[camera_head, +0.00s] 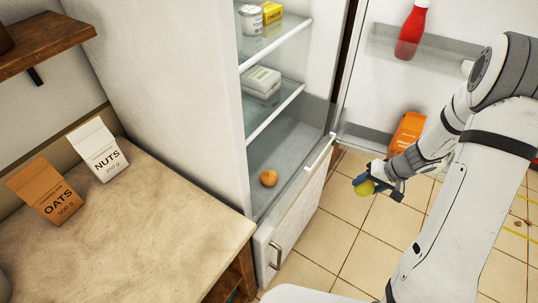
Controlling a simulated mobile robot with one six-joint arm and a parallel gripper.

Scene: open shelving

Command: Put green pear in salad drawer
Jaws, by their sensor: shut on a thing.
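The green pear (364,188) is yellow-green and sits between the jaws of my gripper (366,184). My gripper is shut on it and holds it in the air over the tiled floor, right of the fridge's lower front. Part of the pear is hidden by the dark fingers. The salad drawer (287,228) is at the bottom of the open fridge, with a white front and a grey handle. A round orange-brown item (268,178) shows in the bottom of the fridge, behind the drawer front. The pear is apart from the drawer.
The open fridge door (455,22) holds a red bottle (411,32) and an orange pack (407,133). Fridge shelves (273,117) hold a white box (261,79), a can and a yellow pack. A counter (150,225) at left bears nuts (98,149) and oats (45,190) packs.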

